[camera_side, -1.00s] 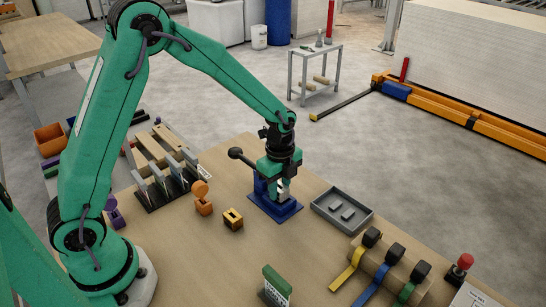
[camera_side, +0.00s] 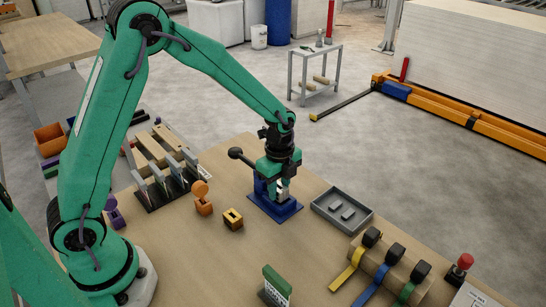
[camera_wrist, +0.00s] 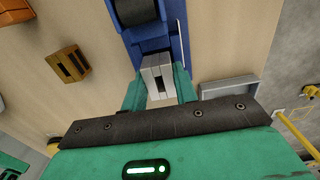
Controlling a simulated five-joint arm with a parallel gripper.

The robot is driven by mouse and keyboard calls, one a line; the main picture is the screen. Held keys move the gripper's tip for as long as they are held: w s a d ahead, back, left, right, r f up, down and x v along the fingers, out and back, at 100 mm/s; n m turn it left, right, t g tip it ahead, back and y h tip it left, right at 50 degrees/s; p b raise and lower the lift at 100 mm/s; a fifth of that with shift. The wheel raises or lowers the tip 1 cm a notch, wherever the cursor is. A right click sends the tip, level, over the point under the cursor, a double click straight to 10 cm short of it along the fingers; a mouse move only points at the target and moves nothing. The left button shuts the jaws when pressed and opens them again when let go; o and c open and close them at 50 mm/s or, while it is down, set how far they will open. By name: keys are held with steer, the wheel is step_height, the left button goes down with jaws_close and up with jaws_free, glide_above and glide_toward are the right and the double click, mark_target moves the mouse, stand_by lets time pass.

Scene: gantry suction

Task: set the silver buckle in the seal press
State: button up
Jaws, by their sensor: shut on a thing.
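The silver buckle (camera_wrist: 157,70) is a small block with a dark slot in it. It sits between the two green fingers of my gripper (camera_wrist: 159,85), which is shut on it. The seal press (camera_side: 264,204) is blue with a dark lever knob at its upper left. In the side view my gripper (camera_side: 282,187) points down at the press, with the buckle low over its base. The blue press also shows at the top of the wrist view (camera_wrist: 132,36), just beyond the buckle. I cannot tell whether the buckle touches the press.
A grey tray (camera_side: 325,213) lies right of the press. An orange slotted block (camera_side: 233,219) and an orange stand (camera_side: 202,198) are to its left. A dark rack (camera_side: 152,197) stands behind them. Strap rolls (camera_side: 395,254) are at the lower right. Bare tabletop lies in front of the press.

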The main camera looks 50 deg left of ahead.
steer(key=shift+f, duration=0.45)
stand_by(0.4)
steer(key=shift+r, duration=0.45)
stand_by(0.5)
steer(key=shift+w+d, duration=0.1)
stand_by(0.3)
steer(key=shift+f, duration=0.5)
stand_by(1.1)
steer(key=shift+r, duration=0.5)
steer(key=shift+r, duration=0.1)
stand_by(0.3)
steer(key=shift+a+r+n, duration=0.25)
steer(key=shift+r+n, duration=0.35)
steer(key=shift+n, duration=0.1)
steer(key=shift+a+r+n, duration=0.2)
steer(key=shift+r+n, duration=0.35)
steer(key=shift+n, duration=0.15)
steer(key=s+a+r+n, duration=0.1)
steer(key=a+r+n, duration=0.1)
steer(key=r+n, duration=0.4)
steer(key=s+a+r+n, duration=0.1)
steer(key=a+r+n, duration=0.1)
steer(key=r+n, duration=0.5)
steer(key=shift+s+n, duration=0.35)
steer(key=shift+n, duration=0.75)
